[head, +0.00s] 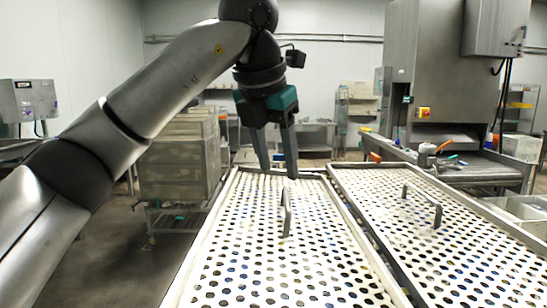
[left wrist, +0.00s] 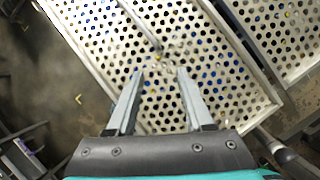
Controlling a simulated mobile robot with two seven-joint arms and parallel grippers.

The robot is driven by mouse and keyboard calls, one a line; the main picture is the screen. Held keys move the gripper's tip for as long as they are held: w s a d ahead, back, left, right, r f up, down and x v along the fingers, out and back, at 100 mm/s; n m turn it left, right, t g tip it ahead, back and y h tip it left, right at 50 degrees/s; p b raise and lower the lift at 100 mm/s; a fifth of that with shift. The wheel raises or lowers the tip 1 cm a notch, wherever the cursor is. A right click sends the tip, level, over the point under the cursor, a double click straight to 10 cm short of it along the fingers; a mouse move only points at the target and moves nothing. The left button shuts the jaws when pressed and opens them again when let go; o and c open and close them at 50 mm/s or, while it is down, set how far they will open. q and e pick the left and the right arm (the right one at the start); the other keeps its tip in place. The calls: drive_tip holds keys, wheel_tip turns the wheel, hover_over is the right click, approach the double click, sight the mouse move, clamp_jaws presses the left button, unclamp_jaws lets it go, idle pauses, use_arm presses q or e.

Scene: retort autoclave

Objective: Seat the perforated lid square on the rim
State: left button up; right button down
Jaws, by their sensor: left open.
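A perforated lid (head: 245,240) with a white surface and rows of round holes lies in front of me, within a raised pale rim. An upright bar handle (head: 286,212) stands near its middle. My left gripper (head: 279,172) is open and empty above the lid's far part, beyond the handle in the head view. In the left wrist view its two fingers (left wrist: 158,100) point toward the handle (left wrist: 150,38), with nothing between them. Whether the lid sits square on the rim is hard to tell. My right gripper is not in view.
A second perforated panel (head: 460,258) with its own handle (head: 437,214) lies close on the right, with a narrow gap between. Stacked trays on a cart (head: 180,165) stand at the left. A steel machine with a conveyor (head: 470,172) stands at the back right.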

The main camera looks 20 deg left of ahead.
sight(287, 217)
use_arm(q)
drive_tip(key=p+x, duration=0.2)
drive_tip(key=x, duration=1.1)
drive_tip(key=shift+w+a+f, duration=0.1)
drive_tip(key=shift+f, duration=0.3)
drive_tip(key=shift+w+f, duration=0.3)
drive_tip(key=shift+f, duration=0.35)
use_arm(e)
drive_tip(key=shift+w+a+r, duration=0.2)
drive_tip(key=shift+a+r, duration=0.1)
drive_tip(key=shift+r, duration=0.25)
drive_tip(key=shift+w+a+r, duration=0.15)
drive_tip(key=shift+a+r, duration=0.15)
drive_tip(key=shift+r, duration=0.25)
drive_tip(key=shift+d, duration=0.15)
use_arm(q)
drive_tip(key=shift+c, duration=0.8)
clamp_jaws()
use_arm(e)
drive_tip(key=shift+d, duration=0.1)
